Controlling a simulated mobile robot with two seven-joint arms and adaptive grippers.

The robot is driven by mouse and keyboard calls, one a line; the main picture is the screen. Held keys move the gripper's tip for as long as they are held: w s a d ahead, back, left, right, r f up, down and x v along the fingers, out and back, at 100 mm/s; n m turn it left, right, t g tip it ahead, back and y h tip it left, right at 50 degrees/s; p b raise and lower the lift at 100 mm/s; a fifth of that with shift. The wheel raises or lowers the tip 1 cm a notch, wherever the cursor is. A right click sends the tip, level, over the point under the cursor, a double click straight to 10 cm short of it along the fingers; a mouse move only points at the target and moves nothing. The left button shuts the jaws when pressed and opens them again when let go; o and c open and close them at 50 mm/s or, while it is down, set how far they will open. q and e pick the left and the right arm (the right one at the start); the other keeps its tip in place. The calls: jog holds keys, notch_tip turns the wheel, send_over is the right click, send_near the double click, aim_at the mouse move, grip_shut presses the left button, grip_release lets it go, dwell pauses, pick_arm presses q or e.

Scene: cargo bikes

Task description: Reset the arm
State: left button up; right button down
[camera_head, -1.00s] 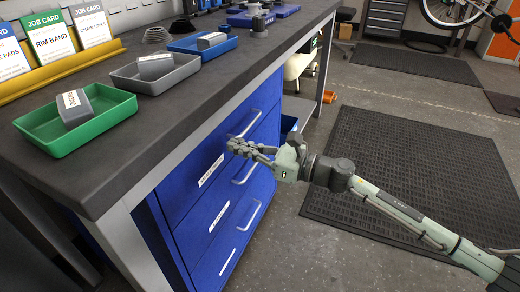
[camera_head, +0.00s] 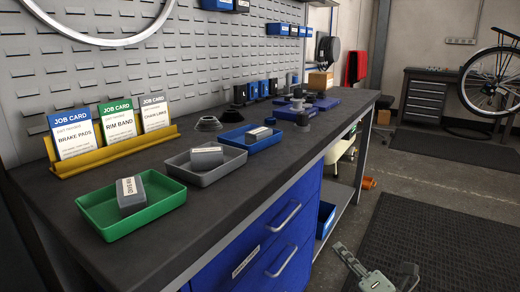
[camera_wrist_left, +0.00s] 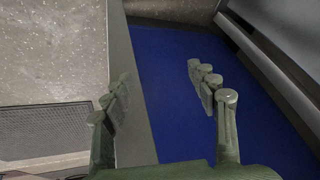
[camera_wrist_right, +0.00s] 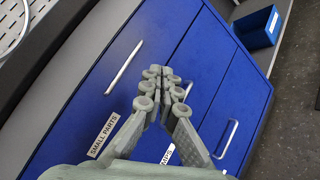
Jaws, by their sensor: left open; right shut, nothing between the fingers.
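My right gripper (camera_head: 342,250) shows at the bottom edge of the head view, in front of the blue drawer unit (camera_head: 228,262). In the right wrist view its fingers (camera_wrist_right: 166,78) are together with nothing between them, over the blue drawer fronts with bar handles and white labels. My left gripper is out of the head view. In the left wrist view its fingers (camera_wrist_left: 163,88) stand wide apart and empty, with a blue panel and grey floor behind them.
The dark workbench top (camera_head: 235,205) holds a green tray (camera_head: 165,205), a grey tray (camera_head: 222,177) and a blue tray (camera_head: 268,142), each with a small labelled box. A yellow rack (camera_head: 85,165) holds job cards. A floor mat (camera_head: 440,235) lies at the right.

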jog(key=s+d+f+m+g+h+p, duration=0.1)
jog(key=s+d+f+m+g+h, duration=0.25)
jog(key=s+f+m, duration=0.45)
jog(key=s+d+f+m+g+h+p, duration=0.1)
jog(key=s+d+f+m+g+h, duration=0.25)
jog(key=f+m, duration=0.45)
pick_arm(q)
notch_tip(320, 180, down, 7)
jog(key=s+a+g, duration=0.2)
jog(key=shift+s+p, duration=0.2)
jog(key=shift+p, duration=0.2)
pick_arm(e)
jog(key=s+f+m+g, duration=0.3)
jog(key=s+m, duration=0.2)
jog(key=s, duration=0.3)
jog(key=s+f+m+g, duration=0.3)
jog(key=s+f+m, duration=0.1)
jog(key=s, duration=0.4)
jog(key=shift+s+a+m+g, duration=0.2)
jog(key=shift+m+g, duration=0.1)
jog(key=shift+m, duration=0.1)
